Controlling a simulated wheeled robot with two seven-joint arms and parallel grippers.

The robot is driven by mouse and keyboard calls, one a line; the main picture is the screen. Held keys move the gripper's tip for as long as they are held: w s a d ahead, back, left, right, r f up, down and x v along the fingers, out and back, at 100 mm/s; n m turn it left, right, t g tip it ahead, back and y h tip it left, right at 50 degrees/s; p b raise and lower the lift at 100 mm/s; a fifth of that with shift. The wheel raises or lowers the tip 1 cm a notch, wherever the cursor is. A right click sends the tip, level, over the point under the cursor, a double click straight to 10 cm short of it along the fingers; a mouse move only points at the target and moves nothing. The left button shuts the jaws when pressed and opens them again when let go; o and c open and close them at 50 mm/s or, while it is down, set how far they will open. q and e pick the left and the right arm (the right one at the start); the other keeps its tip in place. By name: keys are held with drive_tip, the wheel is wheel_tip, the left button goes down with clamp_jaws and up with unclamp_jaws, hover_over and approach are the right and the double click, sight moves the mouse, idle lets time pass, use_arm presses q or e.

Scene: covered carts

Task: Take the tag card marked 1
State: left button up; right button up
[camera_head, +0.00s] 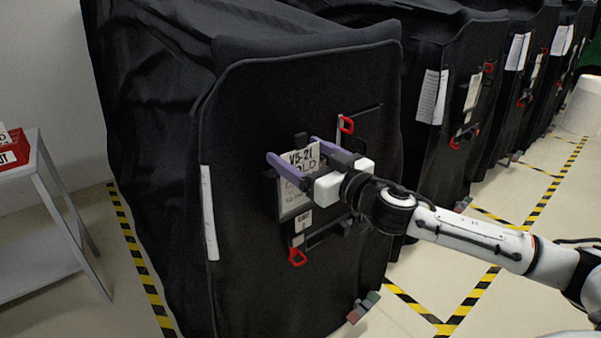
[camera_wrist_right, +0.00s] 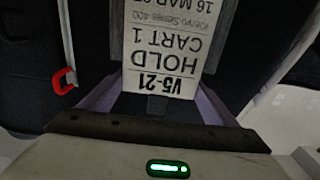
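The tag card (camera_head: 301,159) is white with black print and sits upright in a holder on the front of the nearest covered cart. In the right wrist view the card (camera_wrist_right: 168,50) appears upside down and reads V5-21, HOLD, CART 1. My right gripper (camera_head: 292,150) is at the card, with its purple fingers spread to either side of it. The fingers (camera_wrist_right: 158,100) also flank the card in the wrist view, and they look open. I cannot tell whether either finger touches the card. My left gripper is not in view.
The black covered cart (camera_head: 250,110) has red clips (camera_head: 297,257) and a white paper strip (camera_head: 209,212). More covered carts (camera_head: 450,100) stand in a row to the right. A grey metal table (camera_head: 40,165) with a red box (camera_head: 14,150) is at the left. Striped tape marks the floor.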

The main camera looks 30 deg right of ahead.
drive_tip(key=c, duration=0.4)
drive_tip(key=shift+r, duration=0.15)
